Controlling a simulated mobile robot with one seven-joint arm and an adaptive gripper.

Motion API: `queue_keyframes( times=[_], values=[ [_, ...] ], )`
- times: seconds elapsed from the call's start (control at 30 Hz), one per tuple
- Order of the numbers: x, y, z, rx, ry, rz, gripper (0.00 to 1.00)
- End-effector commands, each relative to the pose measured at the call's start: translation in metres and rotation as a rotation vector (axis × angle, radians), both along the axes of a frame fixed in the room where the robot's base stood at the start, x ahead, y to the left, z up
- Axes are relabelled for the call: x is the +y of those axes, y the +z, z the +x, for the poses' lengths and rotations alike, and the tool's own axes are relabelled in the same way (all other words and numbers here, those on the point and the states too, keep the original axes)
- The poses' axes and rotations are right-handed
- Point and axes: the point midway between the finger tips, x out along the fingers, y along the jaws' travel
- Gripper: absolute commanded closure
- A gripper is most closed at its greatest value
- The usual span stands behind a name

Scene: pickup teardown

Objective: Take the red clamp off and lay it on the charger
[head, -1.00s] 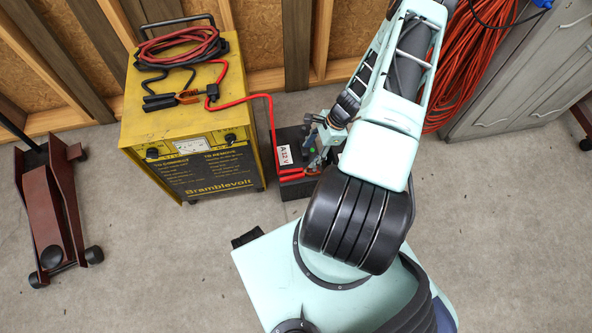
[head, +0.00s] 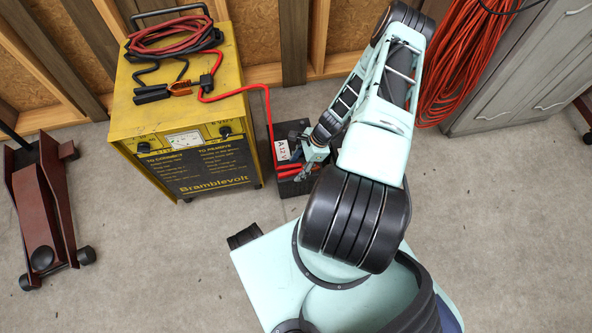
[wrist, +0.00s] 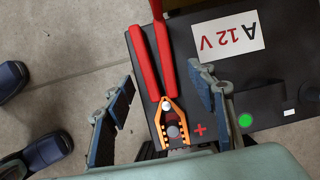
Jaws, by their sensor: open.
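The red clamp (wrist: 152,62) has long red handles and orange jaws. In the wrist view its jaws sit around the battery terminal beside a red plus mark. The black battery (wrist: 270,85) carries a white "A 12 V" label and a green dot. My gripper (wrist: 163,85) is open, with one finger on each side of the clamp, apart from it. In the head view my gripper (head: 318,155) is over the battery (head: 291,187) and partly hides the clamp. The yellow charger (head: 122,117) stands left of the battery, and a red cable runs between them.
On the charger's top lie coiled cables (head: 172,35) and a black clamp (head: 152,94) with an orange part. The top's front area is bare. A dark red floor jack (head: 45,195) stands at left, a grey cabinet (head: 520,75) at right. An orange cord (head: 460,70) hangs behind my arm.

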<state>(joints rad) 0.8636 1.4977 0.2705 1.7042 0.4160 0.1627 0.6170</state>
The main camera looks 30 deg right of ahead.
Motion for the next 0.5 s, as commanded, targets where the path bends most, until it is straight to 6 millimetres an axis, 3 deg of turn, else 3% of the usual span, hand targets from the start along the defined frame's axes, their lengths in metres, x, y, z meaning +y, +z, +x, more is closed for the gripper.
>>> queue_keyframes(
  times=[0.17, 0.5],
  values=[
    [-0.0003, 0.0005, 0.0002, -0.001, 0.0, -0.001, 0.49],
    [-0.0004, 0.0006, 0.0, 0.001, -0.001, -0.001, 0.85]
  ],
)
